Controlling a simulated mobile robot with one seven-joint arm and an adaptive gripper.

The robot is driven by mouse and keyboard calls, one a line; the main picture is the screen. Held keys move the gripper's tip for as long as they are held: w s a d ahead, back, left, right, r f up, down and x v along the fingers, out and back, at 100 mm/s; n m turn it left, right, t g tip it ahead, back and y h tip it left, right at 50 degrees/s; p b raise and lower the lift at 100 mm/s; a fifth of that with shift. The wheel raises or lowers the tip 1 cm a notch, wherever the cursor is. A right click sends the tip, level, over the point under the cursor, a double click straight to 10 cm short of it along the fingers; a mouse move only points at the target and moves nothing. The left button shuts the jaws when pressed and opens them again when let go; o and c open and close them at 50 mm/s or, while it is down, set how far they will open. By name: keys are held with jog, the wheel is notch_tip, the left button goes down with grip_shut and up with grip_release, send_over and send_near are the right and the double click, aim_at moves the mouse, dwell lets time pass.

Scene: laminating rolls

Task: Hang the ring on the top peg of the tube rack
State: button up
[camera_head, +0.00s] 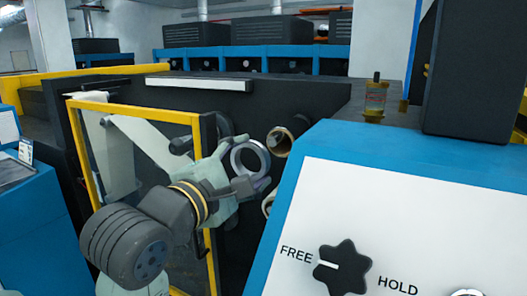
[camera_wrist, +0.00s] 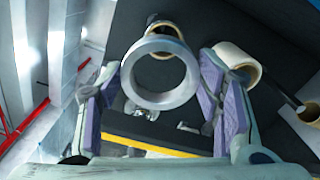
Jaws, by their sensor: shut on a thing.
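My gripper (camera_head: 240,183) is shut on a grey metal ring (camera_head: 265,154), held with its open face showing. In the wrist view the ring (camera_wrist: 160,101) sits between the two purple-padded fingers of the gripper (camera_wrist: 160,88). In the head view, a tan tube (camera_head: 281,141) is just right of the ring, on the dark machine side. Another pale tube (camera_head: 268,203) is lower, partly hidden by the blue console. In the wrist view, one tube shows behind the ring and a pale one (camera_wrist: 237,62) sits on a dark peg at right. Which is the top peg is unclear.
A blue-edged console (camera_head: 380,200) with a FREE/HOLD knob (camera_head: 342,266) fills the lower right. A yellow-framed panel (camera_head: 150,112) stands left, behind my arm. The space between ring and tan tube is narrow.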

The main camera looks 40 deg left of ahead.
aim_at(271, 145)
jog(key=shift+w+a+r, duration=0.1)
jog(key=shift+w, duration=0.3)
jog(key=shift+w, duration=0.1)
jog(key=shift+p+x, duration=1)
jog(key=shift+x, duration=4.7)
jog(key=shift+w+r, duration=0.1)
jog(key=o, duration=1.3)
jog(key=shift+c, duration=0.2)
